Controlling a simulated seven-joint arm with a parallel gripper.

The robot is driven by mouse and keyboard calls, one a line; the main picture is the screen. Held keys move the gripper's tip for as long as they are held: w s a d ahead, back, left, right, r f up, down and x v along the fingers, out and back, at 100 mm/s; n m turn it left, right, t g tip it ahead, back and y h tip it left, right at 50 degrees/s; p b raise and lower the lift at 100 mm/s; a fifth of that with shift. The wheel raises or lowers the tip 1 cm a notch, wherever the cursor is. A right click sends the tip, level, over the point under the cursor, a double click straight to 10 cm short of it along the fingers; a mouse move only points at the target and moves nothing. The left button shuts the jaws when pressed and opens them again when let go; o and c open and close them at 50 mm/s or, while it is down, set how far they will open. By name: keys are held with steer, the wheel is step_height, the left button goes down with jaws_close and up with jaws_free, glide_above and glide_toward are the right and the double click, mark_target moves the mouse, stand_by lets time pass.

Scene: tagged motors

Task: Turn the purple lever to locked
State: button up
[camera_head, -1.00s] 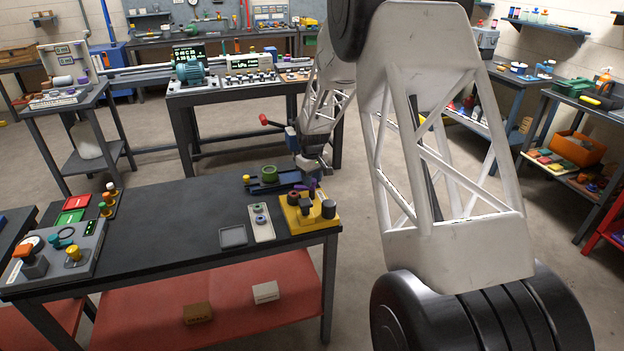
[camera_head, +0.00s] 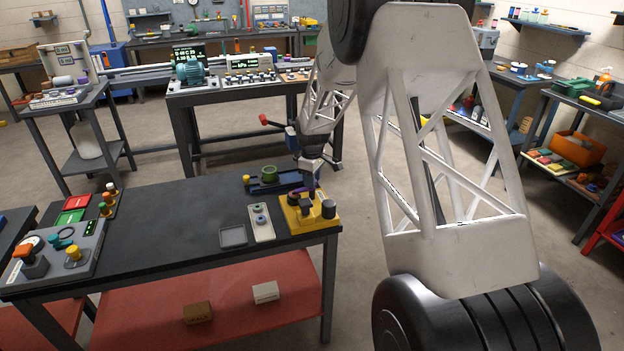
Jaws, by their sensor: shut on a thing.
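The purple lever (camera_head: 311,190) is on the yellow fixture (camera_head: 292,222) at the right end of the dark workbench. It is small in view and partly hidden by my gripper, so I cannot read its locked or unlocked mark. My gripper (camera_head: 312,181) reaches down over the fixture from behind and is shut on the purple lever. The fingertips are small and hard to make out. The fixture also carries dark knobs or posts.
A blue vise-like device (camera_head: 275,184) with a green ring sits just behind-left of the fixture. A pale plate (camera_head: 261,234) with buttons and a grey tray (camera_head: 233,236) lie to its left. The bench's middle is bare. A grey control panel (camera_head: 85,262) stands at the far left.

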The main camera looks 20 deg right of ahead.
steer(key=o, duration=0.9)
steer(key=shift+r, duration=0.15)
steer(key=shift+r, duration=3.8)
